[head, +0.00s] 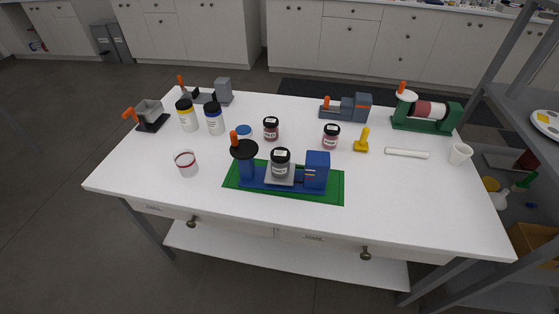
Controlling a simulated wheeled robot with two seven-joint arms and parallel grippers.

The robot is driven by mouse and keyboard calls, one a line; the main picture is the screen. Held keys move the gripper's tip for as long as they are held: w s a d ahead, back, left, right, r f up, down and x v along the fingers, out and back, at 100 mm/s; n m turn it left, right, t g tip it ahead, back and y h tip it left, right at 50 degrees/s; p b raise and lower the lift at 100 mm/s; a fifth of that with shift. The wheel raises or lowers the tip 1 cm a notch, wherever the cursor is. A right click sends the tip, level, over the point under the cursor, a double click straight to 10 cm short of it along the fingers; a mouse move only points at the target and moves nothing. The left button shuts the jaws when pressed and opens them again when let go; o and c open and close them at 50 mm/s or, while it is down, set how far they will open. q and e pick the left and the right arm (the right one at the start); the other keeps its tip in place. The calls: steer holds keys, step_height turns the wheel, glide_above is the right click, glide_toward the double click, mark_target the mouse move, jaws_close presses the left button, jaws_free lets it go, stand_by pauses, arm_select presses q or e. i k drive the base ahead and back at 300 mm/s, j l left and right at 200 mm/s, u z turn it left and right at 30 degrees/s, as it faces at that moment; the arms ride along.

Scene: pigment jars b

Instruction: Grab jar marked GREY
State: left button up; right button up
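A small jar with a black lid and grey contents (281,166) stands upright on the grey plate of a blue device (258,184), which sits on a green mat (325,197). Its label is too small to read surely. Two similar black-lidded jars with reddish contents stand behind it: one jar at the back left (271,130) and one jar at the back right (331,138). Neither of my grippers is in view.
The front right is clear.

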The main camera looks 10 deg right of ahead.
mark_target(281, 159)
steer(key=i+j+z, duration=0.15)
steer(key=j+z, duration=0.15)
steer(key=i+j+z, duration=0.15)
steer(key=j+z, duration=0.15)
steer(key=i+j+z, duration=0.1)
steer(key=j+z, duration=0.5)
steer(key=j, duration=0.15)
